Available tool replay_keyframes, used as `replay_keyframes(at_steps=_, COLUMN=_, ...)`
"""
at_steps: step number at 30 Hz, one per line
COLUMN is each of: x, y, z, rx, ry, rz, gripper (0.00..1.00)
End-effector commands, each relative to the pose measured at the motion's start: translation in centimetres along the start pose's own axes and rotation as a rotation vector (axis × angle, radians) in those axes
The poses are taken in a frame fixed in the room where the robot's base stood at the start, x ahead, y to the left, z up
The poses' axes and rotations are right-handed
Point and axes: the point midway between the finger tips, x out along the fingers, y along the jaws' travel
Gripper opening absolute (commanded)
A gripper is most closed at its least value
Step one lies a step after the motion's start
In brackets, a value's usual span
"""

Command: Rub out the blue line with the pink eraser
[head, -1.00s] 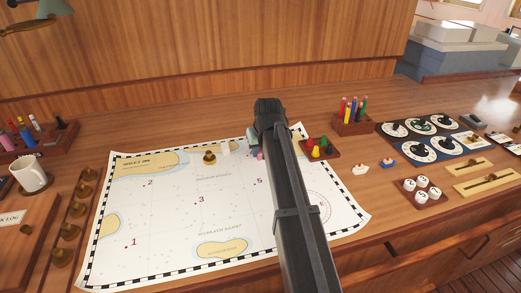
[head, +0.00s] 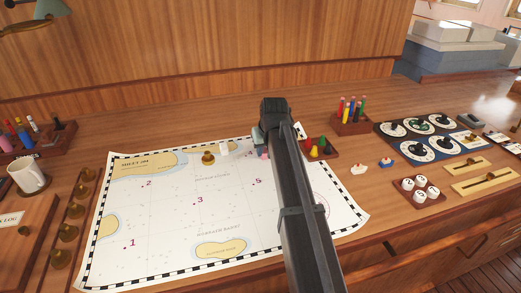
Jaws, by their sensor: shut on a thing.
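A white sea chart (head: 170,220) lies on the wooden desk, with printed numbers and tan islands. My arm reaches over its right part, and my gripper (head: 261,146) is low over the far edge of the chart, right of centre. The gripper is shut on a small pink piece, the pink eraser (head: 263,154), mostly hidden by the arm. I cannot tell whether the eraser touches the paper. I see no blue line on the uncovered chart; the arm hides part of the right side.
A brass weight (head: 208,158) and a white block (head: 224,149) stand near the chart's far edge. A tray of coloured pieces (head: 318,148) and a pencil holder (head: 351,123) are right of the gripper. A mug (head: 29,177) stands at the left.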

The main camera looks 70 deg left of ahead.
Motion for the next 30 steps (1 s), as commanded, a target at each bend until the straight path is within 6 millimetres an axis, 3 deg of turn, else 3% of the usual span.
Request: replay_keyframes(at_steps=30, x=0.0, y=2.6, z=0.2, rx=0.000, ry=-0.002, rz=0.002, gripper=0.02)
